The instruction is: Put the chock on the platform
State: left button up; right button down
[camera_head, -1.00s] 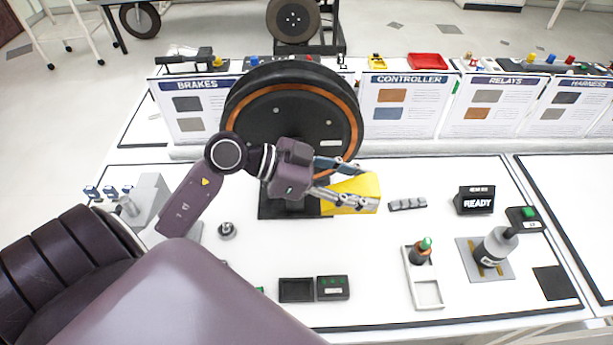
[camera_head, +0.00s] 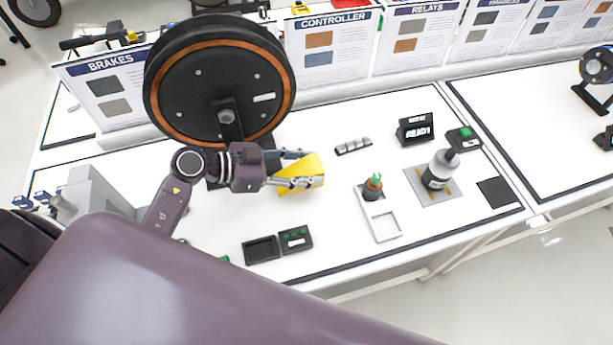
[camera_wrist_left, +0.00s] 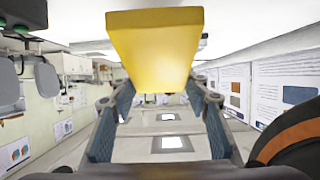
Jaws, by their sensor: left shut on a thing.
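The yellow chock (camera_head: 314,174) is a wedge-like block beside the large wheel, over the white bench. My left gripper (camera_head: 300,170) is shut on it, with its fingers on either side. In the left wrist view, the chock (camera_wrist_left: 155,45) fills the upper middle between the fingertips of my left gripper (camera_wrist_left: 158,88). I cannot tell whether the chock touches the bench. The black wheel (camera_head: 220,85) with an orange ring stands just behind and left of the gripper, on a dark base partly hidden by my arm. No part is clearly marked as the platform. My right gripper is not in view.
Right of the chock lie a small grey strip (camera_head: 353,146), a READY display (camera_head: 416,129), a white tray (camera_head: 383,227) with a green-tipped piece, and a bottle (camera_head: 438,170) on a grey mat. Dark boxes (camera_head: 261,250) sit in front. Sign boards (camera_head: 333,45) line the back.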

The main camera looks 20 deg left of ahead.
pick_arm(q)
jog(key=shift+f+b, duration=0.3)
jog(key=shift+f, duration=1.65)
jog(key=shift+f, duration=0.1)
jog(key=o, duration=1.5)
jog(key=shift+c, duration=0.2)
